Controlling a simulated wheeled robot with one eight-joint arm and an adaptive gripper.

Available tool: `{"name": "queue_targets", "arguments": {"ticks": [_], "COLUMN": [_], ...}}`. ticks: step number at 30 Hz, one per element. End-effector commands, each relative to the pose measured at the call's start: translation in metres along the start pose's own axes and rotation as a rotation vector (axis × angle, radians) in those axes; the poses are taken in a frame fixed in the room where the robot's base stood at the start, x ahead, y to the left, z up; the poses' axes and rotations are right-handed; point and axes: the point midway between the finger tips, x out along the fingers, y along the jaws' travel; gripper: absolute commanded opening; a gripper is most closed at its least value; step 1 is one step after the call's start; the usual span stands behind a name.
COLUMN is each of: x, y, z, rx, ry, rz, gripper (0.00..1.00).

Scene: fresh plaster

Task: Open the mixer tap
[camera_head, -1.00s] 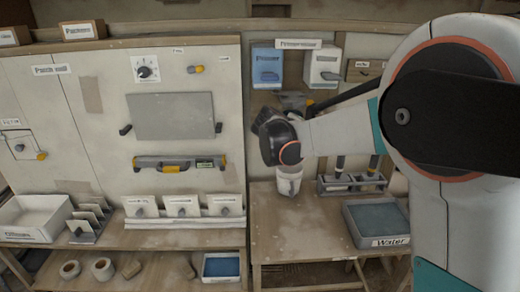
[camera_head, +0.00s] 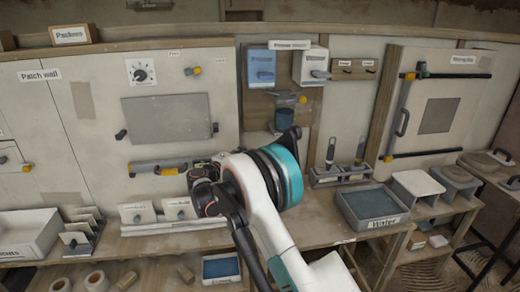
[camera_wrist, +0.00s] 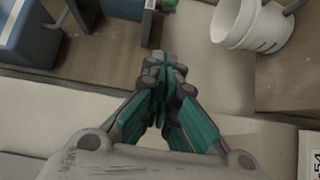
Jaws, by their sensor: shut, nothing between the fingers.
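The mixer unit's likely tap is a small grey fitting with a yellow-orange end (camera_head: 302,99), under the blue and white dispensers in the head view. The tap cannot be identified in the wrist view.
In the head view, the blue dispenser (camera_head: 261,68) and white dispenser (camera_head: 310,66) hang above the bench. A tool rack (camera_head: 338,174) and water tray (camera_head: 371,209) stand right of my arm.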

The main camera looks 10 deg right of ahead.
Motion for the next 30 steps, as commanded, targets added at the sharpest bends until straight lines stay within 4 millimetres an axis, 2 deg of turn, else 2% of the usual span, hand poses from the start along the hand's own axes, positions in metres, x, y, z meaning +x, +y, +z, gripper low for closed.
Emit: {"name": "queue_targets", "arguments": {"ticks": [3,17,23,30], "x": [-0.001,0.002,0.028,0.075], "y": [-0.006,-0.007,-0.008,-0.008], "z": [-0.004,-0.005,-0.004,-0.004], "rx": [-0.008,-0.009,-0.009,-0.009], "ry": [0.001,0.002,-0.001,0.000], "rz": [0.016,0.019,0.019,0.019], "gripper": [0.00,0.00,0.00,0.00]}}
